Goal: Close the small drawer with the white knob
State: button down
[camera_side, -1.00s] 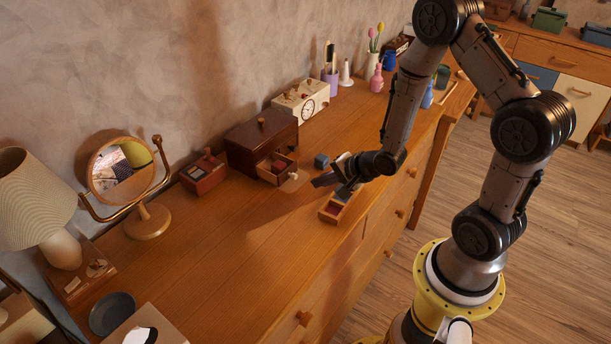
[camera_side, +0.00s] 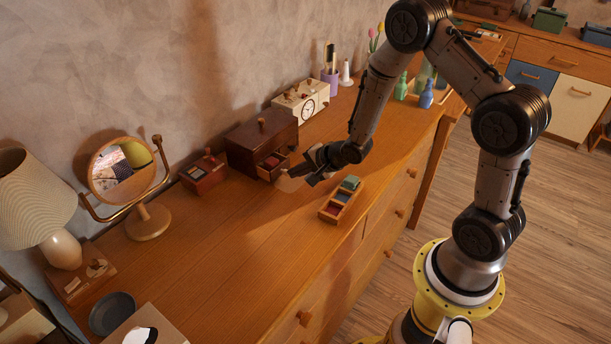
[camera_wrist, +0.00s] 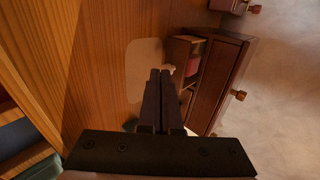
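The small drawer (camera_side: 272,168) sticks out partway from the front of the dark wooden box (camera_side: 258,141). Red contents show inside it, and it also shows in the wrist view (camera_wrist: 190,58). The white knob cannot be made out clearly. My gripper (camera_side: 314,172) is low over the dresser top, just in front of the drawer front. In the wrist view my gripper's fingers (camera_wrist: 160,74) are together with nothing between them, and their tips point towards the drawer's front end. I cannot tell whether they touch it.
A pale flat patch (camera_side: 288,184) lies on the dresser top below the drawer. A divided wooden tray (camera_side: 330,213) with coloured blocks is near the front edge.

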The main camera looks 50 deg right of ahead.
aim_at(280, 164)
jog(key=w, duration=0.5)
jog(key=shift+w, duration=0.25)
